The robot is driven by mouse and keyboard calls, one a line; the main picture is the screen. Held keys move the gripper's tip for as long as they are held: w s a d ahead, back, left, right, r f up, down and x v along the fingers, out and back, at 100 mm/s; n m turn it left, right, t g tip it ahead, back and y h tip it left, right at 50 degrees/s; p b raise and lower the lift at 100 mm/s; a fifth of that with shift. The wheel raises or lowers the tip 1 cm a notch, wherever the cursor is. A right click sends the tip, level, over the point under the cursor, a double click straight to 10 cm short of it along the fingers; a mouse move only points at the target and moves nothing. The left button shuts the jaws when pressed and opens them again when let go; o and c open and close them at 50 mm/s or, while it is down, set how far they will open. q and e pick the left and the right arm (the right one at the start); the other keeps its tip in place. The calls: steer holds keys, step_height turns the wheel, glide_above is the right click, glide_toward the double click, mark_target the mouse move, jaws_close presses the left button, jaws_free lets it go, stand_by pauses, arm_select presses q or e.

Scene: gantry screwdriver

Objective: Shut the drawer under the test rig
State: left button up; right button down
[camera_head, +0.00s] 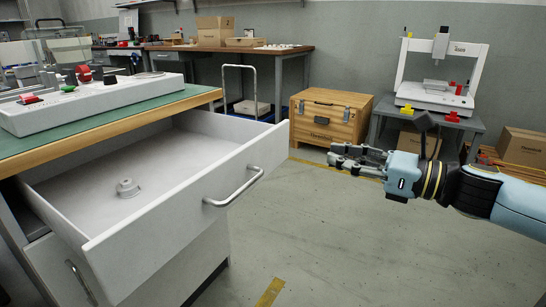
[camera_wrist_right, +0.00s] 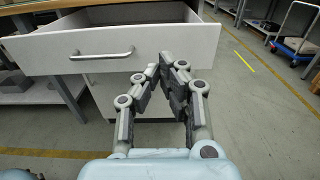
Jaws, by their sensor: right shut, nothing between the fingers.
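The white drawer (camera_head: 190,200) under the test rig (camera_head: 95,100) is pulled far out and shows its inside. A small grey round part (camera_head: 128,188) lies on its floor. A metal bar handle (camera_head: 235,189) is on the drawer front. My right gripper (camera_head: 335,158) is to the right of the drawer front, apart from it, with its fingers closed together and empty. In the right wrist view the gripper (camera_wrist_right: 166,62) points at the lower edge of the drawer front (camera_wrist_right: 180,48), right of the handle (camera_wrist_right: 102,53). My left gripper is out of view.
A second closed drawer (camera_head: 75,277) is below the open one. A wooden chest (camera_head: 330,118) and a small table with a white gantry machine (camera_head: 440,75) stand behind my right arm. The grey floor (camera_head: 350,240) in front of the drawer is clear.

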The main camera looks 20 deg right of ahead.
mark_target(264, 139)
steer(key=b+x, duration=0.1)
steer(key=x, duration=1.1)
steer(key=shift+w+a+b, duration=0.1)
steer(key=shift+w+b, duration=0.1)
steer(key=shift+b, duration=0.15)
steer(key=shift+w+a, duration=0.35)
steer(key=shift+w, duration=0.05)
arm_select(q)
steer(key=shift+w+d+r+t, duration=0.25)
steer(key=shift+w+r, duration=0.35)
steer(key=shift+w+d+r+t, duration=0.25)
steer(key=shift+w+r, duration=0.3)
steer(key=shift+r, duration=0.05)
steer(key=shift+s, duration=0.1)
arm_select(e)
steer(key=shift+r, duration=0.1)
